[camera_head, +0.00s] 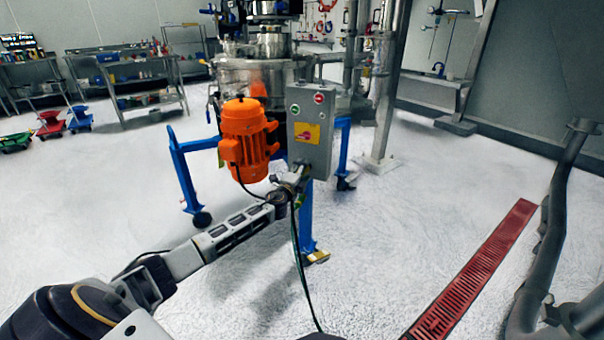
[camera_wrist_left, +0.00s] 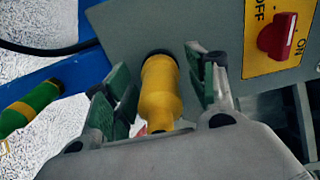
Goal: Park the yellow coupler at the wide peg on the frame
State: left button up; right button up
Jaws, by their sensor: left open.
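The yellow coupler (camera_wrist_left: 160,92) stands between the fingers of my left gripper (camera_wrist_left: 163,75) in the left wrist view. Its dark far end is at the underside of the grey control box (camera_wrist_left: 140,25); I cannot tell whether it is plugged in. The green-padded fingers are open, one on each side, with a gap visible around the coupler. In the head view my left gripper (camera_head: 298,178) is just below the grey box (camera_head: 311,125), and the coupler is too small to make out. A blue frame (camera_head: 187,175) stands behind; its wide peg is not clearly seen. My right gripper is not in view.
The box carries a red switch (camera_wrist_left: 278,36). An orange motor (camera_head: 247,140) is left of the box. A dark cable (camera_head: 302,270) hangs below my gripper. Open floor surrounds the frame.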

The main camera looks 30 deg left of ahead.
pick_arm(q)
jog(key=shift+c, duration=0.4)
dwell(0.4)
grip_shut()
jog(key=shift+s, duration=0.1)
jog(key=shift+s+d, duration=0.1)
jog(key=shift+s, duration=0.4)
jog(key=shift+s, duration=0.3)
jog(key=shift+s+d+p, duration=0.2)
jog(key=shift+s+p, duration=0.15)
jog(key=shift+s, duration=0.65)
jog(key=shift+s+d+p, duration=0.2)
jog(key=shift+s+p, duration=0.1)
jog(key=shift+s, duration=0.65)
jog(key=shift+s, duration=0.15)
